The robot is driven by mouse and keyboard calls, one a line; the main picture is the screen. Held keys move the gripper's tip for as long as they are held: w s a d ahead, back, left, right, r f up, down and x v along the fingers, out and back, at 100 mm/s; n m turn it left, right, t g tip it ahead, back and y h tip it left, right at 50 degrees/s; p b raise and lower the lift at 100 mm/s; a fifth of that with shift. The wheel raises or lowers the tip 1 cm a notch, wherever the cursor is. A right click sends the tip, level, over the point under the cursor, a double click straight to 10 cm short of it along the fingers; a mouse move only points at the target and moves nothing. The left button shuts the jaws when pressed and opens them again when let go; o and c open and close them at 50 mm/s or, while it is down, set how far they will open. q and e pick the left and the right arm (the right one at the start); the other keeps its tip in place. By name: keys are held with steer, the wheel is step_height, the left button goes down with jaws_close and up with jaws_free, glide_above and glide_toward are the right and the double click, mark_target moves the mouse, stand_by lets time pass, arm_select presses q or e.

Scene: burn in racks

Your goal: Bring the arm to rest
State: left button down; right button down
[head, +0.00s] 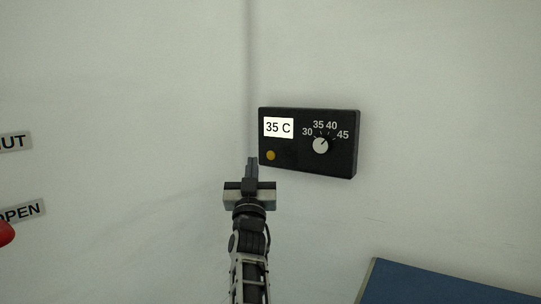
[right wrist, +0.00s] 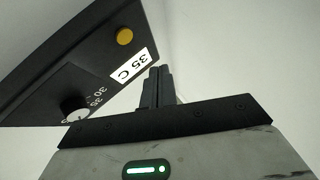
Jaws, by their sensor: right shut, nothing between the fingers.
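My right arm (head: 250,240) reaches up from the bottom of the head view. Its gripper (head: 251,163) is shut and empty, in front of the wall just left of a black control box. The gripper also shows in the right wrist view (right wrist: 157,75), its fingers together beside the box. The black control box (head: 340,165) is on the wall. It has a display reading 35 C (head: 278,128), an amber button or lamp (head: 271,155) and a white knob (head: 320,146) with marks 30, 35, 40 and 45. My left gripper is out of view.
Signs reading "UT" (head: 14,142), cut off, and "OPEN" (head: 22,213) are on the wall at left. A red rounded thing (head: 5,233) is at the left edge. A blue surface (head: 430,285) lies at bottom right. The wall around the box is otherwise bare.

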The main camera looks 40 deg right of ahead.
stand_by(0.7)
